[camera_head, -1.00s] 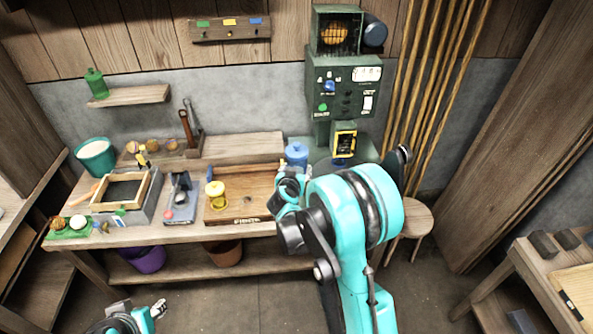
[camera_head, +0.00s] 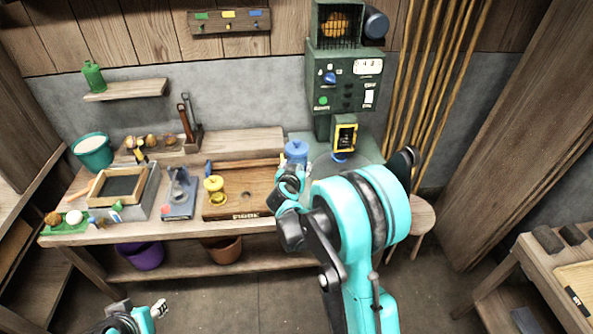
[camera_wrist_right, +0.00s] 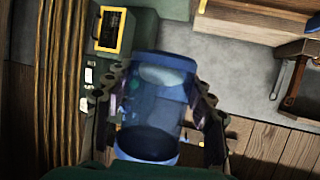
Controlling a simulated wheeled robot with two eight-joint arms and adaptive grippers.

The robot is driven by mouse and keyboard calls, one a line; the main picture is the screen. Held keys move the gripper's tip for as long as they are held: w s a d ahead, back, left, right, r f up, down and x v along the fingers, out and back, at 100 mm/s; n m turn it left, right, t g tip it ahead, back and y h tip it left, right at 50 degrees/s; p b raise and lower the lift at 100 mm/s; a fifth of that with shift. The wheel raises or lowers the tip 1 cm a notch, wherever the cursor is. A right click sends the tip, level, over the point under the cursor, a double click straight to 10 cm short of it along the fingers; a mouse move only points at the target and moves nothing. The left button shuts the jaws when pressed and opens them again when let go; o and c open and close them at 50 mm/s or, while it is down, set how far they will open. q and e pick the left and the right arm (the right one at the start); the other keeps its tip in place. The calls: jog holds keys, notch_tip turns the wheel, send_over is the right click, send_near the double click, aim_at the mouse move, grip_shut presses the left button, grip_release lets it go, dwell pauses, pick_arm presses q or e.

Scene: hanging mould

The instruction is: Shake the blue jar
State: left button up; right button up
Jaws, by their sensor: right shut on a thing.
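The blue jar (camera_head: 296,151) shows just above my right gripper (camera_head: 290,180) in the head view, in front of the green machine. In the right wrist view the translucent blue jar (camera_wrist_right: 157,105) fills the middle of the picture. The dark fingers of my right gripper (camera_wrist_right: 158,112) are on either side of it, shut on it. In the head view my right wrist hides part of the grip. My left gripper (camera_head: 159,309) is low at the lower left, away from the bench, with nothing visible in it; its jaw opening is too small to judge.
The green machine (camera_head: 340,90) stands behind the blue jar. A stool (camera_head: 421,215) is to the right. Open floor lies in front.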

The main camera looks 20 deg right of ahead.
notch_tip(320, 180, up, 2)
jog(key=shift+r+p, duration=0.25)
jog(key=shift+p, duration=0.05)
notch_tip(320, 180, down, 8)
jog(key=b, duration=0.7)
notch_tip(320, 180, up, 8)
jog(key=p, duration=0.5)
jog(key=shift+f, duration=0.35)
pick_arm(q)
notch_tip(320, 180, down, 6)
jog(key=b, duration=0.6)
jog(key=shift+f, duration=0.2)
pick_arm(e)
notch_tip(320, 180, down, 7)
jog(key=shift+r, duration=0.2)
